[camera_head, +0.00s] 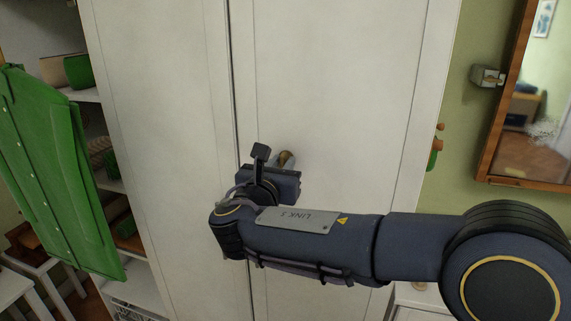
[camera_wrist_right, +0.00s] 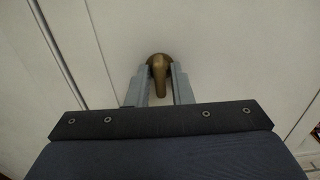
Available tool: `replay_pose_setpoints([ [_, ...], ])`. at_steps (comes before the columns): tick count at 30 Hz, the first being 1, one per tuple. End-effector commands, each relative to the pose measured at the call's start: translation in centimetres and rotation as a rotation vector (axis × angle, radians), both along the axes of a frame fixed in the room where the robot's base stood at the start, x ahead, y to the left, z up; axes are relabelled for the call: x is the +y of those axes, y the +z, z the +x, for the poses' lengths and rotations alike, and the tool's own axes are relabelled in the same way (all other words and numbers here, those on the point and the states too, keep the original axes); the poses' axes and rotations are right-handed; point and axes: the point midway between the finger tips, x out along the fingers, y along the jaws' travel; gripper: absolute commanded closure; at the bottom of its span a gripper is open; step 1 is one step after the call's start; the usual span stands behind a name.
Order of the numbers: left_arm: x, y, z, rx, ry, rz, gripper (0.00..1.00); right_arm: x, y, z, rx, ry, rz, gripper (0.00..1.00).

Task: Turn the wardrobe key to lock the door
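The wardrobe (camera_head: 330,70) has tall white doors, both closed, with a dark vertical seam between them. A brass key (camera_wrist_right: 158,68) with a round base sits on the right door, and it also shows in the head view (camera_head: 285,156). My right gripper (camera_wrist_right: 159,78) is at the door with one grey finger on each side of the key. The fingers stand apart, with a small gap visible beside the key's narrow part. In the head view my right wrist hides most of this gripper (camera_head: 290,162). My left gripper is not in view.
A green garment (camera_head: 50,160) hangs at the left, in front of open shelves (camera_head: 90,95) with rolled items. A wood-framed mirror (camera_head: 500,120) and a small wall fixture (camera_head: 487,76) are at the right. The door face above my right arm is clear.

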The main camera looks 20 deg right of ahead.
Motion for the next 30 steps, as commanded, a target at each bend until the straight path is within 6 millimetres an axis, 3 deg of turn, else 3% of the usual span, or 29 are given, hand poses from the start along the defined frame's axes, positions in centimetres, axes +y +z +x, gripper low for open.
replay_pose_setpoints([
  [5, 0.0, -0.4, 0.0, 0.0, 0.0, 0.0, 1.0, 0.0, -0.2, 0.0, -0.01, 0.0, 0.015, 0.93],
  [30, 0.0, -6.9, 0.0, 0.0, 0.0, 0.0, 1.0, 0.0, -0.2, 0.0, -0.285, 0.0, 0.42, 0.93],
])
